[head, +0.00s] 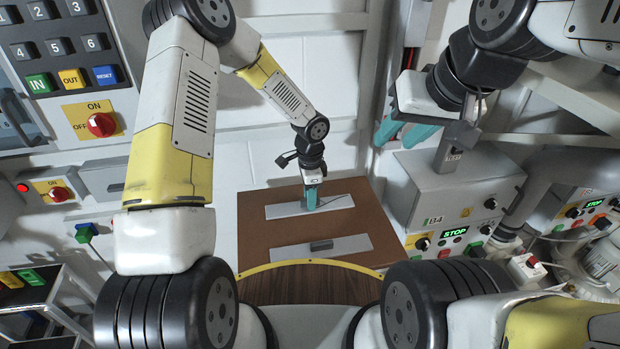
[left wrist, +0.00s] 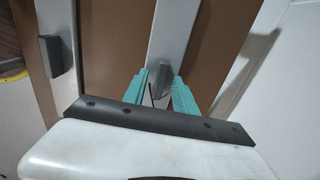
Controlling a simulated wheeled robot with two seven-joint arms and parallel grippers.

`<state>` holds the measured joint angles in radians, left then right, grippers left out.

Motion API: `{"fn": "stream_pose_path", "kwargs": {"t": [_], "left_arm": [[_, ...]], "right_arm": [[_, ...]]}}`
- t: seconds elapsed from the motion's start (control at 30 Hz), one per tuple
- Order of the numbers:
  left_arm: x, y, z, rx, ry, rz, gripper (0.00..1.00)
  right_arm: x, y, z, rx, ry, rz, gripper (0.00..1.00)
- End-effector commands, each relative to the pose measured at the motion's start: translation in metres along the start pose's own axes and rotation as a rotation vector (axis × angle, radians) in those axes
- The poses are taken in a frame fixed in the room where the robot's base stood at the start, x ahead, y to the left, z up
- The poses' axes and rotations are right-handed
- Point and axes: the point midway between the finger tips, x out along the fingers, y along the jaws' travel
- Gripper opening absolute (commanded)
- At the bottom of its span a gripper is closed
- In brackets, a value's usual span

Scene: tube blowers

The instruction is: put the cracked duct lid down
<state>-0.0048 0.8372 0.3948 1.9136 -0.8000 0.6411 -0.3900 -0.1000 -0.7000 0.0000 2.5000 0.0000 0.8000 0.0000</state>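The cracked duct lid (head: 335,203) is a light grey strip with a dark crack line, lying flat on the brown table (head: 285,230). In the left wrist view the lid (left wrist: 168,25) has a grey upright handle (left wrist: 161,76). My left gripper (head: 311,195) points down over the lid's middle. Its teal fingertips (left wrist: 161,74) stand either side of the handle, with lid surface showing in the gaps, so it looks open. My right gripper (head: 404,132) is open and empty at the right, its teal fingers apart beside the wall.
A second grey lid (head: 345,248) with a handle lies nearer on the table; it shows at left in the left wrist view (left wrist: 38,30). A control box (head: 425,205) stands right of the table. A keypad panel (head: 60,50) is on the left wall.

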Motion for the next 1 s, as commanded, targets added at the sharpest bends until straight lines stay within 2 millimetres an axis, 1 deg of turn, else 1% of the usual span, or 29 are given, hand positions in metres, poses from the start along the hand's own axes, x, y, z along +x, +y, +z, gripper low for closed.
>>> {"fn": "stream_pose_path", "kwargs": {"t": [0.17, 0.4, 0.5, 0.6, 0.77, 0.87, 0.97, 1.0], "left_arm": [[-0.024, -0.002, 0.000, -0.002, 0.002, -0.004, 0.34], [-0.076, -0.001, 0.000, -0.002, 0.002, -0.005, 0.34], [-0.095, -0.001, 0.000, -0.001, 0.002, -0.004, 0.34], [-0.108, -0.001, 0.000, -0.002, 0.001, -0.003, 0.34], [-0.122, 0.000, 0.002, -0.009, 0.000, -0.007, 0.34], [-0.140, 0.002, 0.013, -0.056, -0.005, -0.029, 0.34], [-0.171, 0.008, 0.033, -0.153, -0.005, -0.071, 0.34], [-0.186, 0.012, 0.043, -0.203, -0.002, -0.092, 0.34]], "right_arm": [[0.000, 0.000, 0.000, 0.000, 0.000, 0.000, 0.36], [0.000, 0.000, 0.000, 0.000, 0.000, 0.000, 0.36], [0.000, 0.000, 0.000, 0.000, 0.000, 0.000, 0.36], [0.000, 0.000, 0.000, 0.000, 0.000, 0.000, 0.36], [0.000, 0.000, 0.000, 0.000, 0.000, 0.000, 0.36], [0.000, 0.000, 0.000, 0.000, 0.000, 0.000, 0.36], [0.000, 0.000, 0.000, 0.000, 0.000, 0.000, 0.36], [0.000, 0.000, 0.000, 0.000, 0.000, 0.000, 0.36]]}}
